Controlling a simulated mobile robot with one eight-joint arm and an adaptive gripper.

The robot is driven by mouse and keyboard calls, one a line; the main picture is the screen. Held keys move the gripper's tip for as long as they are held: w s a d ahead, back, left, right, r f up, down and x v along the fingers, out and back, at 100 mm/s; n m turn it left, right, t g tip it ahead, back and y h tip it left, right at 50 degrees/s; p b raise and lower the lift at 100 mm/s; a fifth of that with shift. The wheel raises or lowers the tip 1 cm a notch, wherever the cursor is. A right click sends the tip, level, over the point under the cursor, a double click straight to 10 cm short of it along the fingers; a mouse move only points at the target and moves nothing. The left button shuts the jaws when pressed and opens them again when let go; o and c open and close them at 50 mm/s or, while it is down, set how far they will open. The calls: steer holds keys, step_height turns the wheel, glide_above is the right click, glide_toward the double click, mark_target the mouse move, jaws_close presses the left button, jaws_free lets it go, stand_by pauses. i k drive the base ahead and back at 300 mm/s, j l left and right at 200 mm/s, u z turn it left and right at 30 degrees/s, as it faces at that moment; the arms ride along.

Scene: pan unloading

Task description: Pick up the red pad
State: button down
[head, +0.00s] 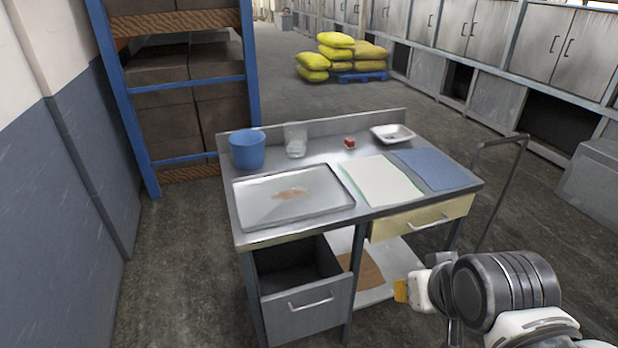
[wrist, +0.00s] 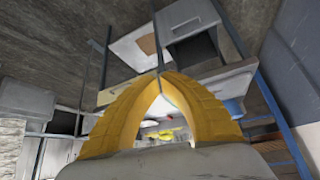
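A small red pad (head: 349,142) lies on the metal worktable (head: 300,226), towards the back, just left of a white dish. It looks like a little block with a paler part on it. My gripper (head: 400,290) is low at the right in the head view, in front of the table and well away from the pad. In the wrist view its yellow fingers (wrist: 160,73) meet at the tips, with nothing seen between them. I cannot make out the red pad in the wrist view.
On the table stand a blue cup (head: 247,150), a clear glass (head: 296,141), a stained tray (head: 260,205), a white sheet (head: 382,181), a blue mat (head: 438,168) and the white dish (head: 392,132). The grey lower drawer (head: 308,310) is pulled out. A blue-framed rack (head: 195,82) stands behind.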

mark_target(350, 143)
steer(key=i+l+u, duration=0.3)
steer(key=i+l, duration=0.45)
steer(key=i+l+u, duration=0.25)
steer(key=i+l, duration=0.65)
